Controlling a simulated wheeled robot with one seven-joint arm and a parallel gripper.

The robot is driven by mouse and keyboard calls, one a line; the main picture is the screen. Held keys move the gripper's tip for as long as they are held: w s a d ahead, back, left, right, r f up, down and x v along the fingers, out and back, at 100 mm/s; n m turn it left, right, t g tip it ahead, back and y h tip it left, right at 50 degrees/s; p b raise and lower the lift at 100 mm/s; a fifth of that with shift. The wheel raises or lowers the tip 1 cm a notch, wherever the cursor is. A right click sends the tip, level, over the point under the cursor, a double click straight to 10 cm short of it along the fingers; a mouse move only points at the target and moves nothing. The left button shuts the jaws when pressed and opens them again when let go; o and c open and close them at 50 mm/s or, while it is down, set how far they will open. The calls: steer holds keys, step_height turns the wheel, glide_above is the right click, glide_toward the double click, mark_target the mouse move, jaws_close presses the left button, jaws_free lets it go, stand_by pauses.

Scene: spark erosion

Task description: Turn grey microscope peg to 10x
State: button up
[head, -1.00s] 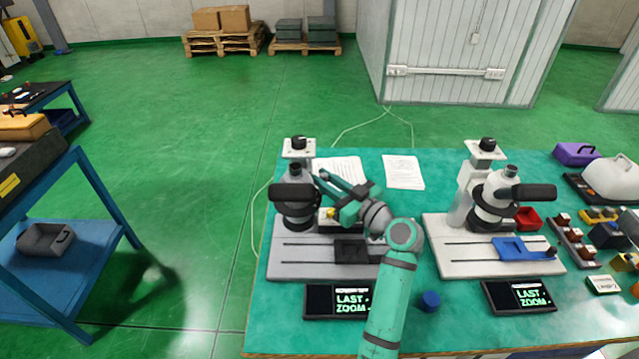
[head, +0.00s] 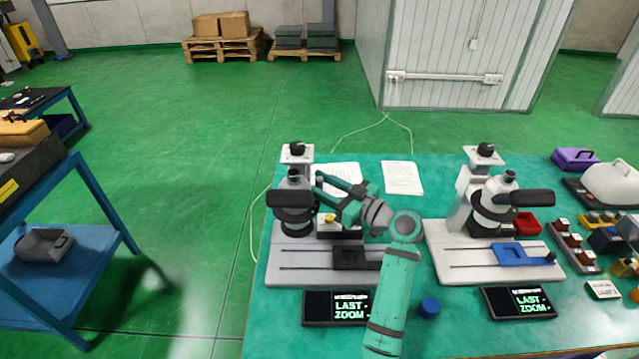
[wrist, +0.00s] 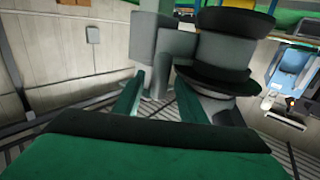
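The grey microscope (head: 296,218) stands at the left of the green table, with a dark eyepiece head and dark rings around its body. It also shows close up in the wrist view (wrist: 225,55), with its grey column beside the rings. My gripper (head: 322,186) is at its right side, with the fingers pointing left at the upper body. In the wrist view my gripper (wrist: 158,97) has its two green fingers apart, the right one close to the dark rings. I see nothing clearly held between them. I cannot make out the peg or its zoom setting.
A dark display (head: 337,308) reading "LAST ZOOM" lies in front of the grey microscope. A white microscope (head: 490,215) with its own display (head: 518,301) stands to the right. A blue knob-like cylinder (head: 429,307) is near my arm. Paper sheets (head: 403,177) lie behind.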

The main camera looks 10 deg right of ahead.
steer(key=shift+d, duration=0.1)
steer(key=v, duration=1)
steer(key=shift+s+d, duration=0.2)
steer(key=shift+s, duration=0.1)
